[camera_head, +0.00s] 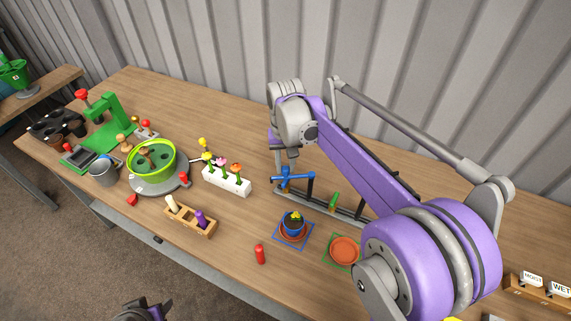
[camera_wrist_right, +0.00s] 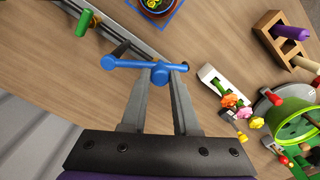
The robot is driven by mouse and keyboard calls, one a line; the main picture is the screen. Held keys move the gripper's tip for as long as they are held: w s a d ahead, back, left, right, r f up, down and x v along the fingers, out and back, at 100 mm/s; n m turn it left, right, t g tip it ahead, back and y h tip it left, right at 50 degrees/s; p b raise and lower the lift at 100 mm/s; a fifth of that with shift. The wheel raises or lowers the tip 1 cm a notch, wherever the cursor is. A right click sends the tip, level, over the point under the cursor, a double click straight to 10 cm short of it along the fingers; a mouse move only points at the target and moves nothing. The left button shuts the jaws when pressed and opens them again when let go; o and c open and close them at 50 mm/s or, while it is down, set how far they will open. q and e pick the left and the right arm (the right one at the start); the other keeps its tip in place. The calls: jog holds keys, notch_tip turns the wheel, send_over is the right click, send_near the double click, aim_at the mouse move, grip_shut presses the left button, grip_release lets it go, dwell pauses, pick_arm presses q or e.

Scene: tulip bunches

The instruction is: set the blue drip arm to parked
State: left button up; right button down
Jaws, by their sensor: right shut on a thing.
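The blue drip arm (camera_head: 292,179) is a blue bar on the grey rail (camera_head: 345,214) at the back of the table. In the right wrist view the blue drip arm (camera_wrist_right: 130,64) lies across the fingertips, with a round blue end between them. My right gripper (camera_head: 283,166) reaches down to it, and its fingers (camera_wrist_right: 161,84) are shut on it. My own arm hides part of the rail. My left gripper (camera_head: 143,310) shows only in part at the bottom edge, away from the drip arm; its jaws are unclear.
A green drip arm (camera_head: 334,200) stands farther along the rail. In front are a potted yellow plant (camera_head: 293,224) and an empty orange saucer (camera_head: 344,249). A white flower planter (camera_head: 227,182) stands close to the left. A red cylinder (camera_head: 260,254) stands near the front edge.

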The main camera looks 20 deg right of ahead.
aim_at(285, 169)
jog(key=c, duration=0.7)
grip_release()
jog(key=shift+o, duration=0.2)
notch_tip(285, 169, up, 11)
jog(key=shift+p, duration=0.35)
jog(key=shift+s+f, duration=0.1)
jog(key=s+a+f+n+t, duration=0.1)
jog(key=s+a+f+t, duration=0.1)
jog(key=s+f, duration=0.5)
jog(key=s+a+f+n+t, duration=0.2)
jog(key=s+f, duration=0.6)
jog(key=s, duration=0.6)
jog(key=shift+f+n+t, duration=0.2)
jog(key=shift+n+t, duration=0.1)
jog(key=shift+t, duration=0.5)
